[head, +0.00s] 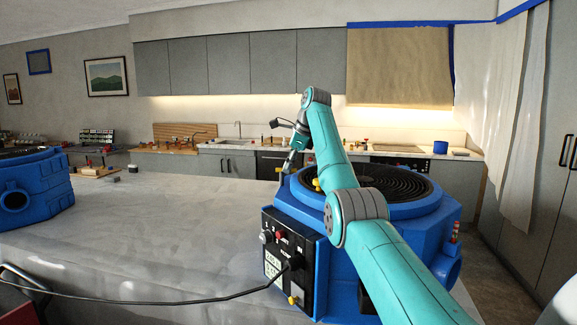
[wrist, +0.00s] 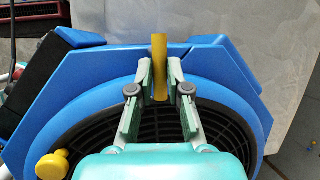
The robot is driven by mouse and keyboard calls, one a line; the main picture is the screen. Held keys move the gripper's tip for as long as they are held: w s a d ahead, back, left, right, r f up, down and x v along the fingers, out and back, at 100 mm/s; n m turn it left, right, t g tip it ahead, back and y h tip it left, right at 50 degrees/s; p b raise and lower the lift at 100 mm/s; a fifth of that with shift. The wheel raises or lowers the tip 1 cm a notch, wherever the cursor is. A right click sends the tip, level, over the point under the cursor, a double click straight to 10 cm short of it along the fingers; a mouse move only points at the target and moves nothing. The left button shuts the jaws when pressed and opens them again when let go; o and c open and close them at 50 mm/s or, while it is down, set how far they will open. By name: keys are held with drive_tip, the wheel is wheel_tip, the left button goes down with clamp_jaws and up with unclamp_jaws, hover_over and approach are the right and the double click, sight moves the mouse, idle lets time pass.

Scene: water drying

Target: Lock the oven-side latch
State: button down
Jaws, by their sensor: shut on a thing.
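The yellow latch (wrist: 159,50) stands at the rim of the blue drying machine (wrist: 222,62) in the wrist view. My gripper (wrist: 159,78) is shut on it, one finger on each side. In the head view my gripper (head: 287,168) reaches down to the far left rim of the blue machine (head: 335,250), and only a bit of yellow shows by the fingertips. A second yellow knob (wrist: 52,165) sits on the rim at lower left in the wrist view, apart from my gripper. I cannot tell from these frames whether the held latch is locked.
The machine's black round grille (head: 395,188) lies beside my arm. A black control panel (head: 282,255) with a cable faces front. Another blue machine (head: 35,190) stands on the left of the plastic-covered counter (head: 150,225), whose middle is mostly clear.

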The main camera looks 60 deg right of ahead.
drive_tip(key=c, duration=1.1)
unclamp_jaws()
drive_tip(key=shift+c, duration=0.2)
drive_tip(key=shift+r, duration=0.1)
drive_tip(key=v, duration=1.2)
